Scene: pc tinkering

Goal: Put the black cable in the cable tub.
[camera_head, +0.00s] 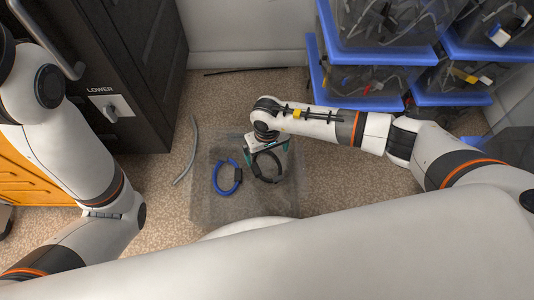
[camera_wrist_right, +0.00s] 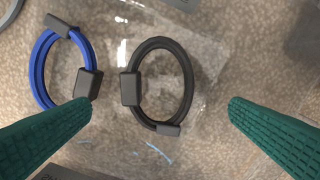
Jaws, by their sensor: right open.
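The black cable (camera_wrist_right: 187,82) is a coiled loop with grey clips, between the fingertips of my right gripper (camera_wrist_right: 160,108) in the right wrist view. The right gripper is open, its green fingers apart on either side of the loop and not closed on it. In the head view the gripper hangs directly over the black cable and partly hides it. A clear see-through tub (camera_head: 210,208) is on the floor, and the cable lies within its outline. I cannot tell the cable's height relative to the tub's bottom. My left gripper is out of view.
A coiled blue cable (camera_head: 218,180) lies left of the black one within the same tub outline. A grey cable (camera_head: 188,155) lies on the carpet farther left. Blue-edged clear bins (camera_head: 365,103) are stacked at the right, and a dark cabinet (camera_head: 140,90) stands at the left.

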